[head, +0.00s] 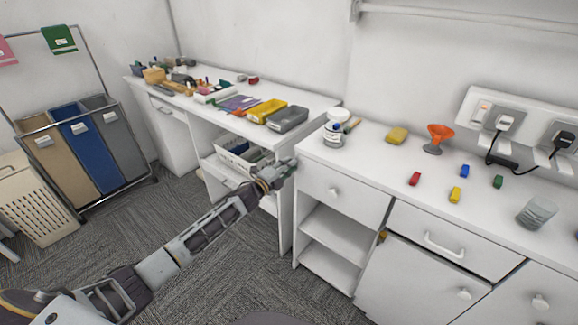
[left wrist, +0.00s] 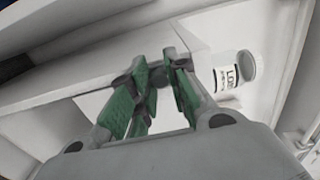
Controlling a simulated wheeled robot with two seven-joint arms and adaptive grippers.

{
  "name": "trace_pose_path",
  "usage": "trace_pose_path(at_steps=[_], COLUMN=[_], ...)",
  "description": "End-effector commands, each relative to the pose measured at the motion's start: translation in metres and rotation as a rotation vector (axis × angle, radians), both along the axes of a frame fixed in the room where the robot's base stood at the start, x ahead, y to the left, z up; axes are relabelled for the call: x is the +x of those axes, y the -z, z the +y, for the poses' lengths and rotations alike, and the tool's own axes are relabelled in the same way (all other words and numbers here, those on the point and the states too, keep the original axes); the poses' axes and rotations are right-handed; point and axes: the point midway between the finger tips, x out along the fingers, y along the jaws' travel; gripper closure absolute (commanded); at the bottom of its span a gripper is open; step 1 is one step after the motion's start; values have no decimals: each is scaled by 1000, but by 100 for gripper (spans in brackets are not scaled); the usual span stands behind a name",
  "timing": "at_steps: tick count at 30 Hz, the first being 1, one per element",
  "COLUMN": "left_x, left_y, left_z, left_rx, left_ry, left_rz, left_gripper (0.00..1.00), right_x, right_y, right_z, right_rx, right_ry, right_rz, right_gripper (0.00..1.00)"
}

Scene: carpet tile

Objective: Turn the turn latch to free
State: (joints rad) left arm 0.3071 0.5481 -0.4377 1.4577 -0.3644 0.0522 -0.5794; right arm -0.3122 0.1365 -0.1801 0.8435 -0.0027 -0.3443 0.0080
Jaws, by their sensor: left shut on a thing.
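A small orange-yellow tab, which looks like the turn latch (head: 382,236), sits at the upper left corner of a white cabinet door (head: 405,280), under the counter. Its exact angle is too small to tell. My left gripper (head: 288,166) is to the left of the latch and well apart from it, near the left end of the counter. In the left wrist view its green-padded fingers (left wrist: 160,68) are close together; what is between them cannot be made out. The latch does not show in that view. My right gripper is not in view.
A white labelled jar (left wrist: 228,80) stands beyond the fingers. Drawers with handles and open shelves (head: 335,235) are beside the door. The carpet before them is clear.

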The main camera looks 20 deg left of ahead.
Motion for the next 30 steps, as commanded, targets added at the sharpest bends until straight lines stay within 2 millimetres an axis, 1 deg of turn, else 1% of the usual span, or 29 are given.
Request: trace_pose_path(at_steps=[11,12,16,17,30], left_x=[1,1,0,0,-2], left_y=[0,0,0,0,0], left_z=[2,2,2,2,1], left_rx=[-3,-3,-3,-3,-4], left_ry=[-4,-4,-3,-3,-1], left_rz=[2,2,2,2,1], left_gripper=[100,79,62,60,60], right_x=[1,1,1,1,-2], right_y=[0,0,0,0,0], right_z=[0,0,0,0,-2], right_rx=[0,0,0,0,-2], right_ry=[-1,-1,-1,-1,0], right_rz=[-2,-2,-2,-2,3], right_gripper=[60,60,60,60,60])
